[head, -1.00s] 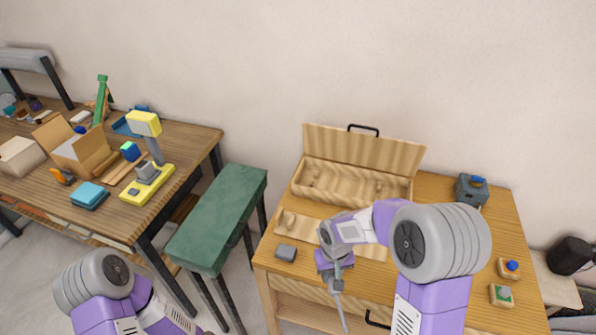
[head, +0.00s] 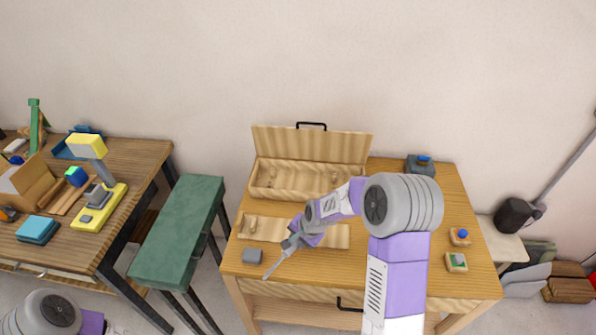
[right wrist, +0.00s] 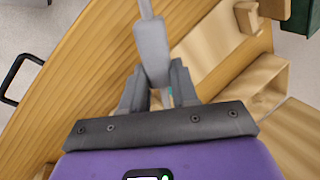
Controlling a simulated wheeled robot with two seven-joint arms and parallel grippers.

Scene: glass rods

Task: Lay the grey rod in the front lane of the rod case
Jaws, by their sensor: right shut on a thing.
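The rod case (head: 310,143) is a pale wooden box with its lid raised, at the back of the right-hand table. Small wooden supports show inside; I cannot make out the front lane clearly. My right gripper (head: 291,244) is shut on the grey rod (head: 273,268) in front of the case, over the table. The rod slants down to the left, toward the front edge. In the right wrist view the rod (right wrist: 149,42) points away from the jaws of the gripper (right wrist: 160,95). My left gripper is out of view.
A grey block (head: 253,256) sits at front left. A blue-grey box (head: 418,166) and two small button blocks stand at right. A green bench (head: 180,230) is left.

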